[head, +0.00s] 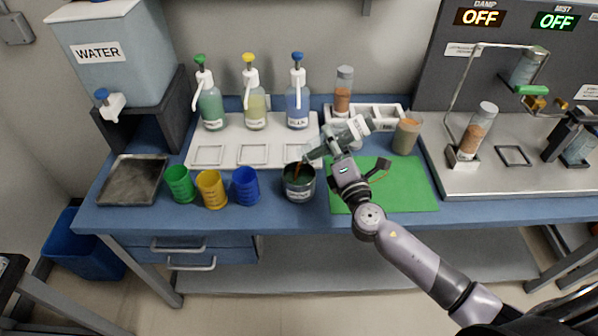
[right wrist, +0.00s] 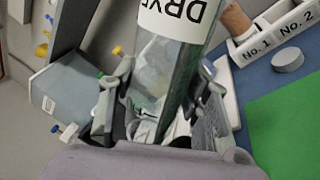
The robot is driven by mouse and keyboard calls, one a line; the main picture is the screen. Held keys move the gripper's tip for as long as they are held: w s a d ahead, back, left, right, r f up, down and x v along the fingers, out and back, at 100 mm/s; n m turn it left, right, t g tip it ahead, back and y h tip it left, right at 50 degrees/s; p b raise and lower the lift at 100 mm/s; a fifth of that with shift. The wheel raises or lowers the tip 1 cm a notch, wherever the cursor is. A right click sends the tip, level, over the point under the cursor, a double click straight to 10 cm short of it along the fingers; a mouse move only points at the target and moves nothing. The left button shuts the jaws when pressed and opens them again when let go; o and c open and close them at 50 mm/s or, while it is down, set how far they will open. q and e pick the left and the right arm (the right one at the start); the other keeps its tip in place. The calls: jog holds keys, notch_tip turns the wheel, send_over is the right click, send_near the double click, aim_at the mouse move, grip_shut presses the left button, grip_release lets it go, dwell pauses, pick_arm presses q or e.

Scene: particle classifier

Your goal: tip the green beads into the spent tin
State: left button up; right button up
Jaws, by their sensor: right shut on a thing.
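My right gripper (head: 338,150) is shut on a clear tube (head: 357,128) with a white label, partly readable as "DRYE" in the right wrist view (right wrist: 178,15). The tube is tilted well over, its open end down and left above the spent tin (head: 299,194). The tin is a dark, labelled, open can standing on the blue bench, just left of the green mat. A thin brownish streak shows between the tube's mouth and the tin. Dark green shows inside the tin; I cannot tell single beads. My left gripper is out of view.
Green (head: 179,184), yellow (head: 212,189) and blue (head: 246,185) cups stand left of the tin. Pump bottles stand on a white tray (head: 225,150) behind. A brown-filled beaker (head: 407,136) and a tube rack (head: 385,112) stand behind the green mat (head: 400,190), which has free room.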

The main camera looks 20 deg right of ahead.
jog(key=shift+a+r+n+p, duration=0.3)
jog(key=shift+r+n+p, duration=0.1)
jog(key=shift+n+p, duration=0.2)
jog(key=shift+f, duration=0.1)
